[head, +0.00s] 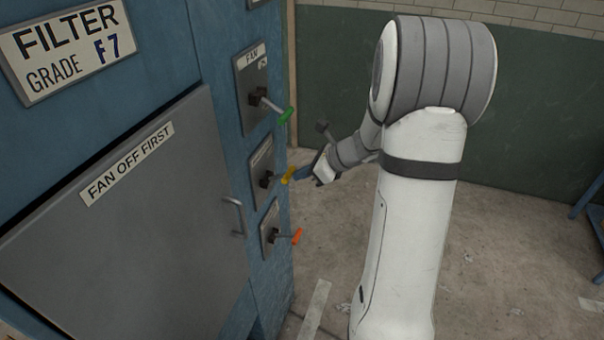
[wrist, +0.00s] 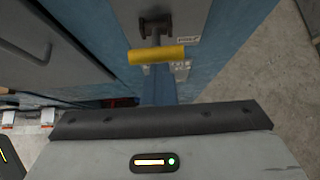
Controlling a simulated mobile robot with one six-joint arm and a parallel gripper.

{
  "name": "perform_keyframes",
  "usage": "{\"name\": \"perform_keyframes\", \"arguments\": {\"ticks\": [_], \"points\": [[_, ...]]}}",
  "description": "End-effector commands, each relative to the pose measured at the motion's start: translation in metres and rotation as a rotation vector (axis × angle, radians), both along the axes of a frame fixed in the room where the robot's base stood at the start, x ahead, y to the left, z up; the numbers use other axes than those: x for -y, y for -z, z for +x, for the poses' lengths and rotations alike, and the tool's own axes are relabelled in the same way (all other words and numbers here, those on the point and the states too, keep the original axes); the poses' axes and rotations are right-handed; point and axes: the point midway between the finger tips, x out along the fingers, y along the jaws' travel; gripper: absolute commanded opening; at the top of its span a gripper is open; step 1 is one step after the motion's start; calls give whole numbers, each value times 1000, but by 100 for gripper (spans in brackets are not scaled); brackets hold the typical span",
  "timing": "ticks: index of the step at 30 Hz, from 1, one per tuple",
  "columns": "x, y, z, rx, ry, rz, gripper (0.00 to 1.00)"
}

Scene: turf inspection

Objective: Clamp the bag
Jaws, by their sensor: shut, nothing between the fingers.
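A yellow-handled lever (head: 288,175) sticks out from the middle of three plates on the side of the blue cabinet (head: 180,40). Its label is too small to read. In the wrist view the yellow handle (wrist: 157,54) lies crosswise under a dark pivot. My gripper (head: 301,174) has blue fingers, shut and empty, with their tips right at the yellow handle. I cannot tell whether they touch it. In the wrist view a blue finger (wrist: 158,88) shows just below the handle. No bag shows in either view.
A green-handled lever (head: 285,114) labelled FAN is above, and an orange-handled lever (head: 297,236) is below. A grey door (head: 120,230) reading FAN OFF FIRST has a bar handle (head: 234,216) left of the levers. Open floor (head: 500,260) lies to the right; a blue frame (head: 590,205) stands at the right edge.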

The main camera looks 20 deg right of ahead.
Motion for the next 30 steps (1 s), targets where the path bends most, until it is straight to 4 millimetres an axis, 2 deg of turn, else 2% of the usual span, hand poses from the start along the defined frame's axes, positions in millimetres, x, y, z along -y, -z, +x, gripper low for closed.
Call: {"name": "perform_keyframes", "arguments": {"ticks": [1,8,11,15,18,21,27,30], "points": [[-9,2,-1,-5,-19,12,0],[-5,7,-3,-4,-19,11,0],[4,17,-8,-3,-17,12,0],[27,34,-17,-1,-9,12,0],[36,0,-22,10,-7,5,0],[43,-22,-28,8,-6,5,0],[53,-54,-35,6,-6,7,0],[56,-62,-37,5,-6,7,0]]}}
